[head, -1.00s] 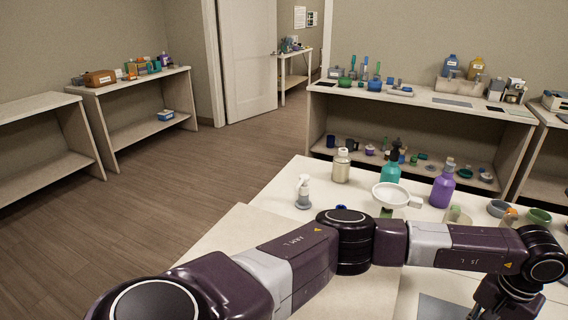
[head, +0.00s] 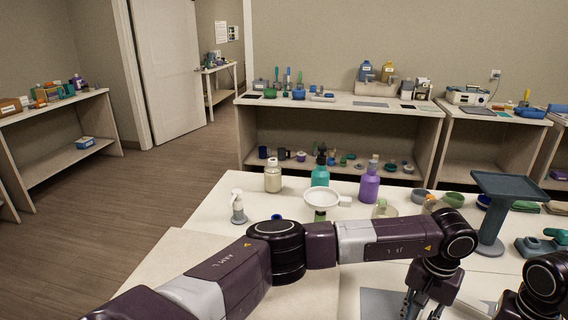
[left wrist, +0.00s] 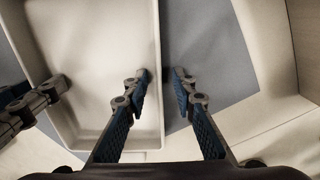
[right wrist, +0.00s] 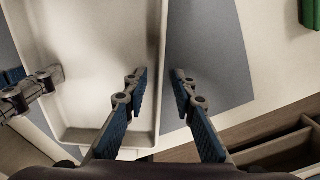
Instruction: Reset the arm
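My left arm crosses the front of the head view, with its gripper (head: 424,304) hanging down at the bottom over the table. In the left wrist view its two fingers (left wrist: 161,73) are apart with nothing between them, above a white tray (left wrist: 100,125) and a grey mat (left wrist: 195,65). My right arm shows only in part at the lower right of the head view. In the right wrist view the right fingers (right wrist: 159,72) are also apart and empty, above a white tray (right wrist: 105,110) and grey mat (right wrist: 205,50).
Shelves stand behind.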

